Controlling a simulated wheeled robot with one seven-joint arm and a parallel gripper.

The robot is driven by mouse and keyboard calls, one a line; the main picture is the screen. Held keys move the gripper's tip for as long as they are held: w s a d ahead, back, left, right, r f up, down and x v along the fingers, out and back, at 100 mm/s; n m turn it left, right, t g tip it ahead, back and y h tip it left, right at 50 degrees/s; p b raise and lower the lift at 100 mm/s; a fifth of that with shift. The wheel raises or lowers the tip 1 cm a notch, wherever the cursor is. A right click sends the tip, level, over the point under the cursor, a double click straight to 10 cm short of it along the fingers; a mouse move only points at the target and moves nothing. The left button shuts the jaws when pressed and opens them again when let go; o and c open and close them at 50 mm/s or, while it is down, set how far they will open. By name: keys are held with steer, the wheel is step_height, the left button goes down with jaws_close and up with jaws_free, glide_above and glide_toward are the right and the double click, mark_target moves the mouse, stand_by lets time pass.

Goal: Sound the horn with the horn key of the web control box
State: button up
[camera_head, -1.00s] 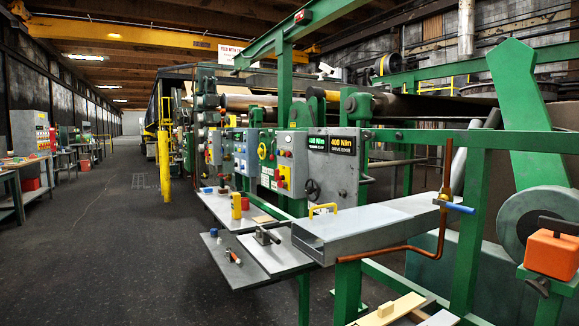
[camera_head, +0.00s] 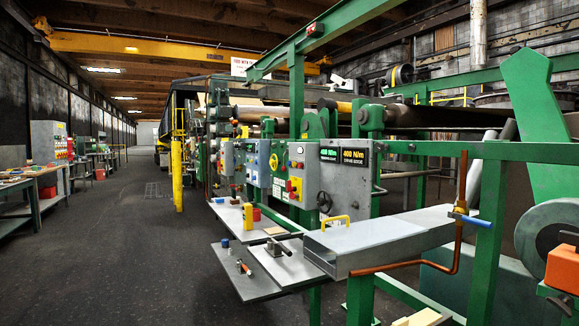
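Several grey control boxes stand in a row along the green machine frame, right of the aisle. The nearest box (camera_head: 340,198) has two lit displays reading 400 N/m and a black handwheel. Beside it is a box (camera_head: 298,164) with coloured buttons and a red knob on a yellow plate. Farther back are a box with a yellow ring (camera_head: 274,162) and a box with blue panels (camera_head: 252,164). I cannot tell which is the web control box, and no horn key can be made out at this size. My gripper is not in view.
Grey shelves (camera_head: 266,286) with small tools jut out below the boxes. A grey metal channel with a yellow handle (camera_head: 375,242) and a copper-coloured pipe (camera_head: 416,257) are at the near right. A yellow post (camera_head: 177,175) stands farther back. The dark aisle floor (camera_head: 130,250) is open.

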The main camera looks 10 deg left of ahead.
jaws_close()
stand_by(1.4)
